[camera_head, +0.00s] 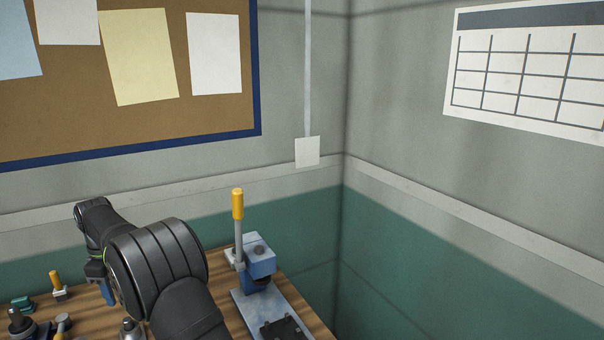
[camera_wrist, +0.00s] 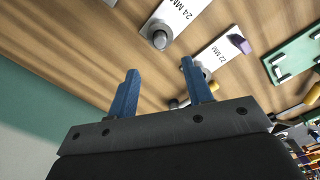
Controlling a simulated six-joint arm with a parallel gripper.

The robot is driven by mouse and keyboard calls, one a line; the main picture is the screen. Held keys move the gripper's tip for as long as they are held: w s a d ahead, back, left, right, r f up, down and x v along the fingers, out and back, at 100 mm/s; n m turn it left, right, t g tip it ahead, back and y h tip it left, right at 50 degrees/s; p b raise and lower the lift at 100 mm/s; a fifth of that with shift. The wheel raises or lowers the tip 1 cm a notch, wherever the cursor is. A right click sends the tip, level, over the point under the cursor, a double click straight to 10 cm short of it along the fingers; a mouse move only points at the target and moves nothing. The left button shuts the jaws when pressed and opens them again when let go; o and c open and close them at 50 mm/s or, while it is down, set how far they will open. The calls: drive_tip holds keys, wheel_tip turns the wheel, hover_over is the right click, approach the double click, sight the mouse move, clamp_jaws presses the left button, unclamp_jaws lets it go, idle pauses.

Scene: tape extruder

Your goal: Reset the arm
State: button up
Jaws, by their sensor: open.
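In the wrist view my gripper (camera_wrist: 159,68) has its two blue fingers spread apart with nothing between them. It points over the wooden bench top (camera_wrist: 75,60). In the head view my arm's dark links cover most of the gripper; only a bit of blue finger (camera_head: 108,292) shows beside them. The blue press-like device (camera_head: 259,258) with an upright yellow-handled lever (camera_head: 238,205) stands on a grey base plate, to the right of my arm.
In the wrist view a "24 MM" plate (camera_wrist: 183,14) with a grey peg, a "22 MM" plate (camera_wrist: 217,54) with a purple piece, and a green board (camera_wrist: 293,55) with clips lie beyond the fingers. In the head view small fixtures stand at lower left. Walls close off the bench's back and right.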

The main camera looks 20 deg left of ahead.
wheel_tip(320, 180, down, 11)
drive_tip(key=shift+r, duration=0.2)
wheel_tip(320, 180, up, 6)
drive_tip(key=shift+f, duration=0.2)
drive_tip(key=shift+r, duration=0.4)
wheel_tip(320, 180, down, 6)
drive_tip(key=shift+r, duration=0.1)
wheel_tip(320, 180, up, 16)
idle(0.5)
